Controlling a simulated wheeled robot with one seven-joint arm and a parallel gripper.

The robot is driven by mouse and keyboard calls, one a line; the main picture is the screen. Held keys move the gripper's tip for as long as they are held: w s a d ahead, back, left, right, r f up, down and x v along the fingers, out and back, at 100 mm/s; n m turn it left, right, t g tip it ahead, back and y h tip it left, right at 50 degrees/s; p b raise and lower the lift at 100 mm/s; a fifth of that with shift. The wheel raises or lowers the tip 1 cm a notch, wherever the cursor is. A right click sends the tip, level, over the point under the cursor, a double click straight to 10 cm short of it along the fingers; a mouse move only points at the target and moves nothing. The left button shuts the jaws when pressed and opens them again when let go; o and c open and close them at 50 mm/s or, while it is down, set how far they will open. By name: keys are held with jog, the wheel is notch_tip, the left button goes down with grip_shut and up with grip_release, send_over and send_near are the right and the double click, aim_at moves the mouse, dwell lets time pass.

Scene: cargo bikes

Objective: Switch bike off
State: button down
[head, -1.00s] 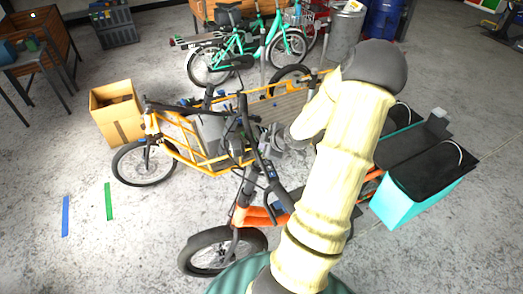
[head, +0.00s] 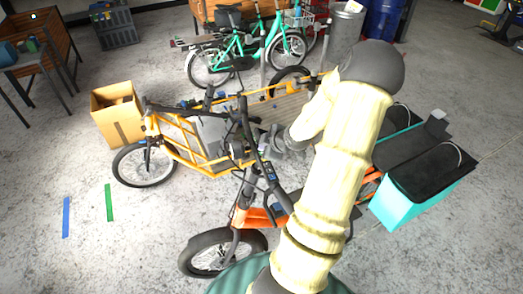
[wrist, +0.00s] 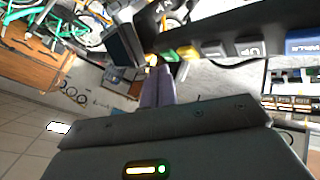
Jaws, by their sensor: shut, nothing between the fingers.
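The orange cargo bike (head: 262,216) stands in front of me, with its black handlebar (head: 262,166) rising up and a small dark unit with blue (head: 270,174) on it. My gripper (head: 283,141) is beside the handlebar, partly hidden by my arm. In the wrist view my shut, empty fingers (wrist: 154,70) point at a black bar (wrist: 225,28), which carries a yellow and green piece (wrist: 183,53), pale marked buttons (wrist: 248,48) and a blue label (wrist: 302,45). The fingertips are close below the left end of that bar; I cannot tell whether they touch it.
A yellow cargo bike (head: 185,142) stands just behind, close to the orange one. A teal box (head: 412,197) sits at the orange bike's rear. A cardboard box (head: 118,113) is at the left, and green bikes (head: 245,47) are behind.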

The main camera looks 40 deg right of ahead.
jog(key=shift+r, duration=0.25)
notch_tip(320, 180, up, 6)
jog(key=p, duration=0.6)
jog(key=shift+w+d+f, duration=0.1)
jog(key=shift+w, duration=0.05)
jog(key=shift+w+a+f+b, duration=0.1)
jog(key=shift+a+f+b, duration=0.2)
jog(key=shift+a, duration=0.25)
jog(key=s+a+m+g+b, duration=0.3)
jog(key=s+a+m+b, duration=0.1)
jog(key=a, duration=1)
jog(key=s+a+f+m+g+b, duration=0.1)
jog(key=s+a+m+g+b, duration=0.2)
jog(key=s+a+b, duration=0.4)
jog(key=s+a+m, duration=0.1)
jog(key=a, duration=0.6)
jog(key=shift+f+m, duration=0.3)
jog(key=shift+w, duration=0.1)
